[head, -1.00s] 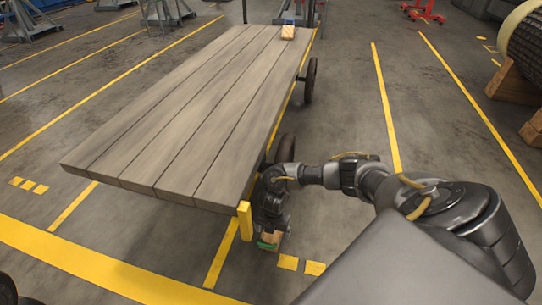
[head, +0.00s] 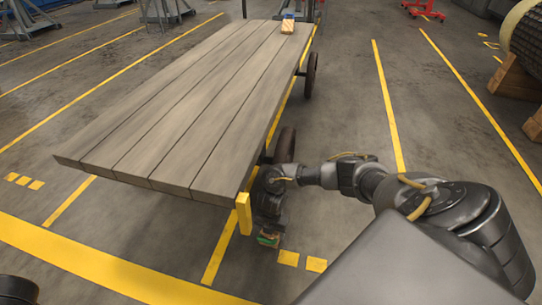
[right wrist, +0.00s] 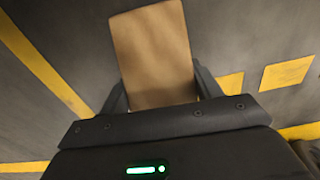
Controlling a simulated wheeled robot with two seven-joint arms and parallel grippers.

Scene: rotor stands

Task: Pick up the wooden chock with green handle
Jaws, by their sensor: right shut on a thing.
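My right gripper (head: 268,232) hangs low beside the near right corner of the wooden-topped cart. It is shut on the wooden chock with green handle (head: 268,240), of which only a small bit of green and wood shows in the head view. In the right wrist view the chock's plain brown wooden face (right wrist: 153,50) stands between the two fingers (right wrist: 160,95); its green handle is hidden there. I cannot tell whether the chock touches the floor. My left gripper is not in view.
The plank-topped cart (head: 185,105) fills the middle left, with a yellow post (head: 243,214) at its near corner and dark wheels on its right side. A second wooden chock with a blue part (head: 287,27) lies on its far end. Open floor lies to the right.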

